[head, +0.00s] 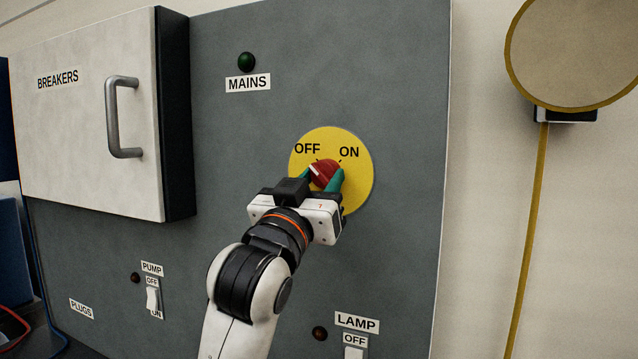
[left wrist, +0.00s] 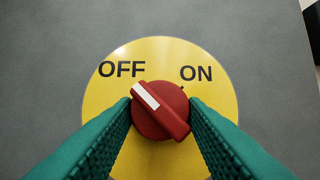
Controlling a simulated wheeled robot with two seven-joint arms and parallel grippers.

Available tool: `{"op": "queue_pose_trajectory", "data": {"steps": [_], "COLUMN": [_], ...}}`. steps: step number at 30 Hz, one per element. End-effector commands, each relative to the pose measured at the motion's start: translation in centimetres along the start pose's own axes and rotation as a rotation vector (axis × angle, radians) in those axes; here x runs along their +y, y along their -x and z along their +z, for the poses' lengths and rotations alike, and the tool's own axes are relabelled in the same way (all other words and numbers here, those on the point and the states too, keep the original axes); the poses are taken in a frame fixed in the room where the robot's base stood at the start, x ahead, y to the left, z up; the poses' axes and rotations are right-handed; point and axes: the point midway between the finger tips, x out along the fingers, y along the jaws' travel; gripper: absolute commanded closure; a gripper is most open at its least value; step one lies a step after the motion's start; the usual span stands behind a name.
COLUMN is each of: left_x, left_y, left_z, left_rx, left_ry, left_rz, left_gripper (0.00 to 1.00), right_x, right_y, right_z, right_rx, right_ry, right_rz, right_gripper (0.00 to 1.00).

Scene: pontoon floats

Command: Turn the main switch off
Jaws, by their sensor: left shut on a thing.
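The main switch is a red rotary knob (head: 324,172) on a yellow disc (head: 358,190) marked OFF at left and ON at right. In the left wrist view the knob (left wrist: 160,110) has a white pointer line that slants up and left, toward the OFF word. My left gripper (head: 325,178) is at the knob, its green fingers on either side of it and shut on it. The fingers also show in the left wrist view (left wrist: 160,125). The MAINS lamp (head: 247,62) above left is dark green. My right gripper is not in view.
A white breaker box (head: 85,130) with a grey handle (head: 122,117) juts out at the left. Below are a PUMP switch (head: 152,298) and a LAMP switch (head: 353,352). A round tan disc (head: 575,50) with a yellow cable (head: 527,230) is on the wall at right.

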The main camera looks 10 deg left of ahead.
Motion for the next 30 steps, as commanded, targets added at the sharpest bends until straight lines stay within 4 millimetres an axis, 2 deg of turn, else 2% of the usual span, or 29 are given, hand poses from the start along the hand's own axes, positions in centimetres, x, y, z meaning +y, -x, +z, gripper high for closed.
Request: {"op": "queue_pose_trajectory", "data": {"steps": [8, 9, 12, 13, 23, 26, 30], "left_x": [0.0, 0.0, 0.0, 0.0, 0.0, 0.0, 0.0], "left_y": [0.0, 0.0, 0.0, 0.0, 0.4, 1.6, 4.4], "left_z": [0.0, 0.1, 0.1, 0.1, 0.0, -0.1, -0.3], "left_rx": [-0.001, -0.001, -0.001, -0.002, -0.003, -0.004, -0.005], "left_ry": [0.002, 0.002, 0.002, 0.002, 0.0, 0.001, 0.001], "left_rz": [0.0, 0.0, -0.001, -0.001, -0.001, -0.001, -0.002], "left_gripper": [0.84, 0.58, 0.42, 0.4, 0.4, 0.4, 0.4], "right_x": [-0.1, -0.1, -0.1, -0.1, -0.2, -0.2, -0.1], "right_y": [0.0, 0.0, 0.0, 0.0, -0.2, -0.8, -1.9], "right_z": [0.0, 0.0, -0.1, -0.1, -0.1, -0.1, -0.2], "right_rx": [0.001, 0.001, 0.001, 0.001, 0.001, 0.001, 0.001], "right_ry": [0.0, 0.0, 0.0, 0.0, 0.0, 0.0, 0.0], "right_rz": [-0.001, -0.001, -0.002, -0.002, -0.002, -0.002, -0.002], "right_gripper": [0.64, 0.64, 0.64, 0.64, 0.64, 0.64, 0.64]}}
